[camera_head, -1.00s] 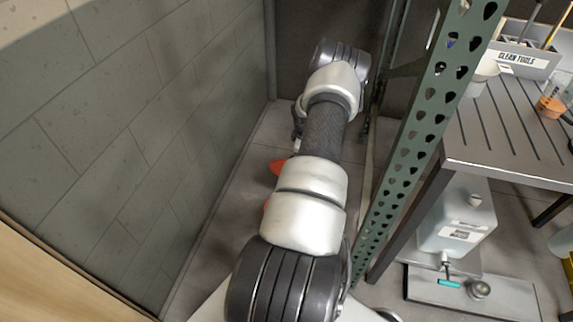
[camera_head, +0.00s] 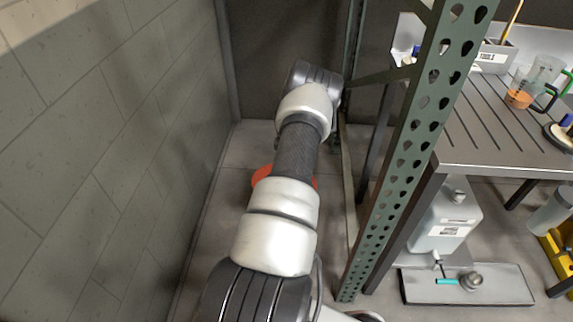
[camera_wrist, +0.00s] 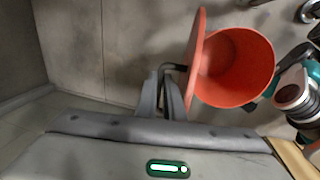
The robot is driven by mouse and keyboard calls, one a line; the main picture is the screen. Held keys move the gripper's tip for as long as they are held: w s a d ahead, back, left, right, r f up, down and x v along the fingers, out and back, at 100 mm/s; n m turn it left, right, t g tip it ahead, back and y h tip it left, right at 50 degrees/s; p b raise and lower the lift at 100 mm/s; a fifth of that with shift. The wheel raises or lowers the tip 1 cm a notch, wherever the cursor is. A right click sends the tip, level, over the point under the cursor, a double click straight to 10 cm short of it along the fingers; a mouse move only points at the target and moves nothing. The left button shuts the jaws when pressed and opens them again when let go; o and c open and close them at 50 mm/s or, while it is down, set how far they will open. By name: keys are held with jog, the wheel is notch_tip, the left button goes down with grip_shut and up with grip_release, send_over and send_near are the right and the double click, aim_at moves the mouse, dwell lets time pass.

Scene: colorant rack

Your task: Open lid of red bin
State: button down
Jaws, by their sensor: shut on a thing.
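The red bin (camera_wrist: 245,65) shows in the wrist view, right of my gripper, with its mouth open and its inside visible. Its red lid (camera_wrist: 196,50) stands nearly edge-on at the left side of the mouth, swung up from the opening. My gripper (camera_wrist: 169,82) is shut on the dark lid handle (camera_wrist: 174,67), which juts from the lid's outer face; the fingers hide part of it. In the head view only a red patch of the bin (camera_head: 261,174) shows behind my arm, and my gripper is hidden there.
A green perforated rack post (camera_head: 408,150) stands close to the right of my arm. A grey block wall (camera_head: 110,150) is on the left. A slatted table (camera_head: 500,135) with a white container (camera_head: 447,225) below is farther right. Teal-and-white equipment (camera_wrist: 295,90) lies right of the bin.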

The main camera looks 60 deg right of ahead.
jog(key=shift+s+f, duration=0.1)
jog(key=shift+s, duration=0.15)
jog(key=c, duration=2)
grip_release()
jog(key=shift+c, duration=0.2)
jog(key=shift+o, duration=0.9)
jog(key=shift+w, duration=0.15)
jog(key=s+a+r+p, duration=0.1)
jog(key=a+r+p, duration=0.2)
jog(key=r, duration=1.4)
jog(key=shift+s+p, duration=0.15)
jog(key=shift+p, duration=0.5)
jog(key=shift+r, duration=0.1)
